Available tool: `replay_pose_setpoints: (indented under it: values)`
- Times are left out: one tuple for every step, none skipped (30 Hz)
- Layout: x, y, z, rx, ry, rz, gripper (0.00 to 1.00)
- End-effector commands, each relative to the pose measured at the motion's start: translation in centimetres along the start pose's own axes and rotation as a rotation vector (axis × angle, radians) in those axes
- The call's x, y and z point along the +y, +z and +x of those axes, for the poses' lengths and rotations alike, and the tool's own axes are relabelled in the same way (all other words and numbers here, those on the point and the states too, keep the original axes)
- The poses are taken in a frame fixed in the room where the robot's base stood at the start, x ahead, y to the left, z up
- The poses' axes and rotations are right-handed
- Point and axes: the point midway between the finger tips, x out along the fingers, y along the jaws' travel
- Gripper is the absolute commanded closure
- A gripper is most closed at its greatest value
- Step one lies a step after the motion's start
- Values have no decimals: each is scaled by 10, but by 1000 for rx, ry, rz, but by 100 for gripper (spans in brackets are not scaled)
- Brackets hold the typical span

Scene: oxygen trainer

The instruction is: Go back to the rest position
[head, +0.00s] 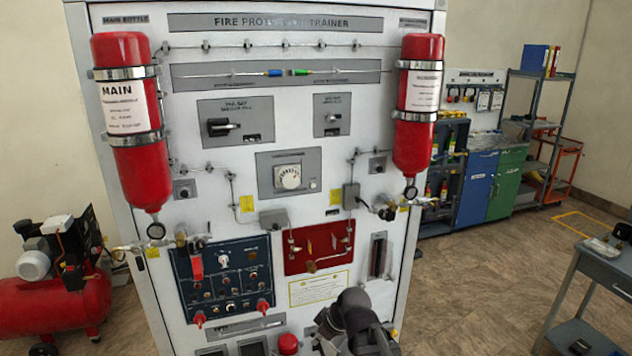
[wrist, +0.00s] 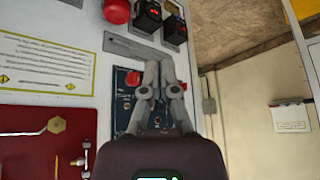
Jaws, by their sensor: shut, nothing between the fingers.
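My gripper (wrist: 160,68) shows in the wrist view with its two grey fingers closed and nothing between them. It is in front of the trainer's white face, over the edge of a blue panel (wrist: 124,90); whether it touches the panel cannot be told. In the head view my dark arm (head: 352,322) is at the bottom centre, in front of the lower part of the fire protection trainer (head: 388,215). The fingers cannot be made out there. A red button (head: 288,343) is left of my arm and also shows in the wrist view (wrist: 117,11).
The trainer carries two red bottles (head: 140,178) (head: 415,145), a blue switch panel (head: 215,255) and a red panel (head: 318,262). A red compressor (head: 65,300) stands left. A grey cart (head: 600,265) stands right. The floor between trainer and cart is open.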

Motion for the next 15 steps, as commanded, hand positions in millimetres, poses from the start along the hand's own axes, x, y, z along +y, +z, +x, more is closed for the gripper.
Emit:
replay_pose_setpoints:
  values:
    - [3, 14, -4, -36, 7, 71, 100]
    - [5, 22, -6, -58, 13, 116, 100]
    - [7, 31, -9, -87, 20, 176, 100]
    - [8, 39, -12, -108, 28, 220, 100]
    - [10, 47, -14, -130, 36, 266, 100]
    - [12, 57, -17, -158, 48, 326, 100]
    - [13, 64, -20, -180, 57, 372, 100]
    - [15, 72, -23, -201, 68, 419, 100]
    - [16, 82, -26, -228, 84, 481, 100]
    - [17, 89, -29, -249, 96, 527, 100]
    - [18, 96, -32, -268, 110, 573, 100]
    - [20, 106, -36, -294, 128, 634, 100]
    - [21, 113, -40, -312, 144, 680, 100]
    - [21, 120, -43, -331, 159, 724, 100]
    - [22, 128, -46, -352, 179, 777, 100]
